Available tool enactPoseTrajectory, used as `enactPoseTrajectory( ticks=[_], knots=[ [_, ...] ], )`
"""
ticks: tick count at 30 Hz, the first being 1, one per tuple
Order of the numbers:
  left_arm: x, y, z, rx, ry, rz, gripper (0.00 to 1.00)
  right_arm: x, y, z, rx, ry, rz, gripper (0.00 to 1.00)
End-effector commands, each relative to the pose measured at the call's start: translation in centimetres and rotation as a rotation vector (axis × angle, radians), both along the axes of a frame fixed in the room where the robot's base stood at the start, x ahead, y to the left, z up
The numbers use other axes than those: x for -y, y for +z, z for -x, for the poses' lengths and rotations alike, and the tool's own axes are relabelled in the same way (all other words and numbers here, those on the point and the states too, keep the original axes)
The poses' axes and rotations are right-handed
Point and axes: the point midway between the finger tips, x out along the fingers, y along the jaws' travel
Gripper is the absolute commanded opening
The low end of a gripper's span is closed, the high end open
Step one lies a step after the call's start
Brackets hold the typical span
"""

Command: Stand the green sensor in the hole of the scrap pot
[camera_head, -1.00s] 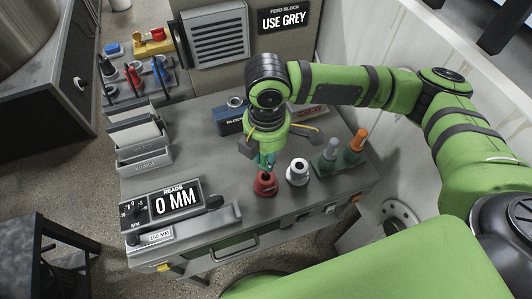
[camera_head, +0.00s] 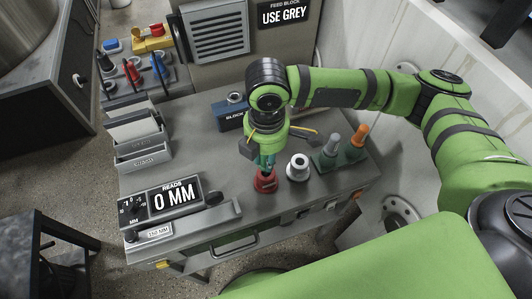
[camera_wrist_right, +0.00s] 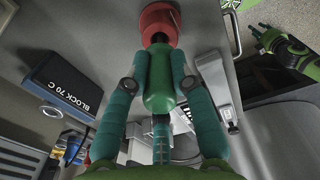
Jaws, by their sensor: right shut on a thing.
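My right gripper (camera_head: 265,163) is shut on the green sensor (camera_wrist_right: 159,85), seen between its fingers in the right wrist view. The sensor's thin dark tip (camera_wrist_right: 159,38) meets the opening of the red pot (camera_head: 264,182), which also shows in the right wrist view (camera_wrist_right: 158,20). I take this pot as the scrap pot. The sensor looks upright over it. How deep the tip sits in the hole cannot be told. A green arm of mine with its gripper (camera_wrist_right: 262,32) shows small at the right of the wrist view; its finger state is unclear.
A white pot (camera_head: 298,168) stands close to the right of the red one. Beyond it a green rack holds a grey sensor (camera_head: 333,143) and an orange sensor (camera_head: 358,138). A blue block (camera_head: 228,117) stands behind. A readout box (camera_head: 163,202) shows 0 MM at left.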

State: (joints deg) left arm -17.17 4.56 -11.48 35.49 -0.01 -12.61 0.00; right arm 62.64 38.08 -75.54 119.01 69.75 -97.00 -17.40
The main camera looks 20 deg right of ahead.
Motion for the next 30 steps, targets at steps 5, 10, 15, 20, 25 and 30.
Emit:
enactPoseTrajectory(
  ticks=[5, 10, 15, 20, 25, 30],
  knots=[
    [0.0, -0.2, 0.0, 0.0, 0.0, 0.0, 0.4, 0.0, -0.5, 0.0, -0.001, 0.001, 0.0, 0.0],
    [0.0, -0.4, 0.0, 0.0, 0.0, 0.0, 0.4, 0.0, -0.9, 0.0, 0.0, 0.001, 0.0, 0.0],
    [0.0, -0.6, 0.0, 0.0, 0.0, 0.0, 0.4, 0.0, -1.4, 0.0, 0.001, 0.001, 0.0, 0.0],
    [0.0, -0.7, 0.0, 0.0, 0.0, -0.001, 0.4, 0.0, -1.8, 0.0, 0.0, 0.001, 0.0, 0.0],
    [0.0, -0.9, 0.0, 0.0, 0.0, -0.001, 0.4, 0.0, -2.2, 0.0, -0.001, 0.001, 0.0, 0.0],
    [0.0, -1.1, 0.0, 0.0, 0.0, -0.001, 0.4, 0.0, -2.6, 0.0, -0.001, 0.001, 0.0, 0.0]
  ],
)
